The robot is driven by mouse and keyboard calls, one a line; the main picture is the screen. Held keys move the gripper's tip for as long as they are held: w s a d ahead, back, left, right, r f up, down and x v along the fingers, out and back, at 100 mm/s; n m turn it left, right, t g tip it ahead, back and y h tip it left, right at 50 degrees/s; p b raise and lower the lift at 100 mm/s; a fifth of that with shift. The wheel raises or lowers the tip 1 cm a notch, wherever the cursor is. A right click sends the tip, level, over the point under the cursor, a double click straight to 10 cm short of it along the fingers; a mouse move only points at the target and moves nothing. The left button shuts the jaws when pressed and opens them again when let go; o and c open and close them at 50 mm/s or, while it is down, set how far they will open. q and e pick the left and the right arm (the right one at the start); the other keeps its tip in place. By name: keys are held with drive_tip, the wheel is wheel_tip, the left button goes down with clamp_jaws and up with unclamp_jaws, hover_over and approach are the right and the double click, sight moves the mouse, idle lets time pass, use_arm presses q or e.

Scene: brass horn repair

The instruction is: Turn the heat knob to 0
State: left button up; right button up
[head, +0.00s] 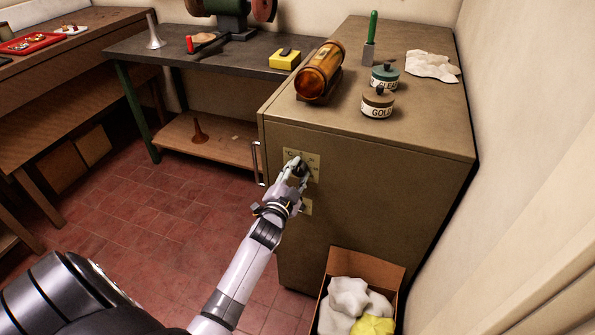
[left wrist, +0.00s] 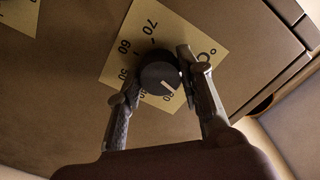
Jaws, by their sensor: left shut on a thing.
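The heat knob (left wrist: 158,72) is round and black with a white pointer line. It sits on a cream dial plate (left wrist: 178,32) marked with numbers and a degree sign. The pointer aims to the lower right of the left wrist view, near a partly hidden number. My left gripper (left wrist: 156,80) is shut on the knob, one finger on each side. In the head view my left gripper (head: 296,172) covers most of the knob at the dial plate (head: 315,160) on the cabinet (head: 400,190) front. My right gripper is not in view.
A second plate (head: 307,208) is below the dial, and a vertical handle (head: 256,165) is to its left. An amber cylinder (head: 322,68) and jars (head: 378,104) stand on the cabinet top. An open cardboard box (head: 372,262) with cloths is at the cabinet's foot. The floor to the left is clear.

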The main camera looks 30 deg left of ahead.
use_arm(q)
drive_tip(key=shift+n, duration=1.1)
drive_tip(key=shift+p, duration=0.3)
drive_tip(key=o, duration=1.2)
drive_tip(key=shift+c, duration=0.2)
drive_tip(key=v, duration=1.2)
